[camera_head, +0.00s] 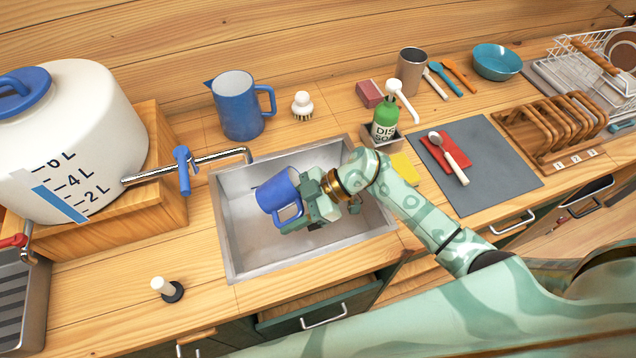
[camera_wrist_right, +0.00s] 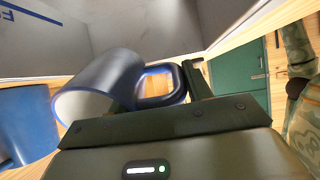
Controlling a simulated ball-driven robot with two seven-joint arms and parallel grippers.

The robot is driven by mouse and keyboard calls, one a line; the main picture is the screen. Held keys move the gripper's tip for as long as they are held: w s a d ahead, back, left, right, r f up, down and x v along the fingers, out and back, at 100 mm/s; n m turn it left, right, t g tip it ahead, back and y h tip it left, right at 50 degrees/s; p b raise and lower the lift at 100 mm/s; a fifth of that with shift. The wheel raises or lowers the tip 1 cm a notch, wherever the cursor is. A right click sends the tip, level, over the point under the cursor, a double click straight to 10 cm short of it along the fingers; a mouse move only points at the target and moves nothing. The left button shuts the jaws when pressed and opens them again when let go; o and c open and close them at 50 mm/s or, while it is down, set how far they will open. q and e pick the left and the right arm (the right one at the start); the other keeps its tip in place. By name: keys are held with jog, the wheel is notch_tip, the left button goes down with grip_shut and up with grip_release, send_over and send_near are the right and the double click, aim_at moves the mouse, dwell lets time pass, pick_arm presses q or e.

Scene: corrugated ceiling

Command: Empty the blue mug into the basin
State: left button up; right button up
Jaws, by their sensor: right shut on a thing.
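The blue mug (camera_head: 275,193) is held over the metal basin (camera_head: 235,245) and looks tilted, with its handle toward the front. My right gripper (camera_head: 308,206) comes in from the right and is shut on the mug at its handle side. In the right wrist view the mug (camera_wrist_right: 105,82) lies across the picture with its open mouth facing lower left, and its handle loop is by the jaws. No contents can be made out in the mug or basin. My left gripper is out of view.
A large white tank (camera_head: 75,125) with a tap (camera_head: 184,170) reaching the basin stands at left. A blue pitcher (camera_head: 238,105) and small brush (camera_head: 302,105) stand behind the basin. A green soap bottle (camera_head: 384,120) and yellow sponge (camera_head: 405,169) are at its right.

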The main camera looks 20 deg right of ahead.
aim_at(278, 218)
jog(key=a+f+h+p, duration=0.1)
jog(key=h+p, duration=0.1)
jog(key=p, duration=0.1)
jog(key=a+f+h+p, duration=0.1)
jog(key=h+p, duration=0.2)
jog(key=p, duration=0.1)
jog(key=a+f+h+p, duration=0.1)
jog(key=h+p, duration=0.1)
jog(key=p, duration=0.2)
jog(key=shift+w+a+f+h, duration=0.1)
jog(key=shift+w+h, duration=0.05)
jog(key=shift+h, duration=0.15)
jog(key=a+f+h+b, duration=0.1)
jog(key=h, duration=0.1)
jog(key=a+f+h, duration=0.1)
jog(key=h, duration=0.1)
jog(key=shift+f+b, duration=0.1)
jog(key=shift+b, duration=0.3)
